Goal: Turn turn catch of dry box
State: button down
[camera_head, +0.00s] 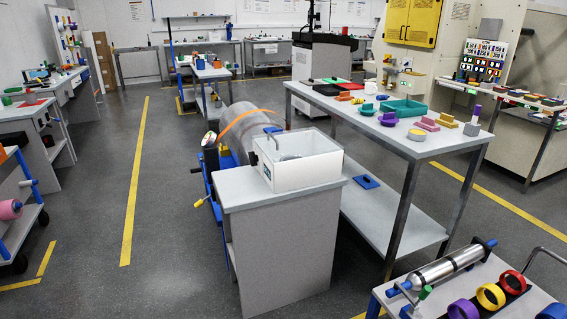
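A white box (308,174) stands on a grey cabinet near the middle of the view; it may be the dry box. Its top looks open, with a bent grey metal piece (291,150) at it. A small dark part (254,159) shows at its left end, and a blue piece (272,130) at its far rim. I cannot tell whether either is the turn catch, or how the catch stands. My gripper is not in view.
A long workbench (375,130) with trays and coloured parts stands close on the right. A table with a silver cylinder (447,266) and coloured rings is at the lower right.

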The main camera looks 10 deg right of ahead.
aim_at(253, 158)
jog(key=i+u, duration=0.2)
jog(key=i, duration=0.6)
jog(key=i+l+u, duration=0.25)
jog(key=i, duration=0.55)
jog(key=j, duration=0.1)
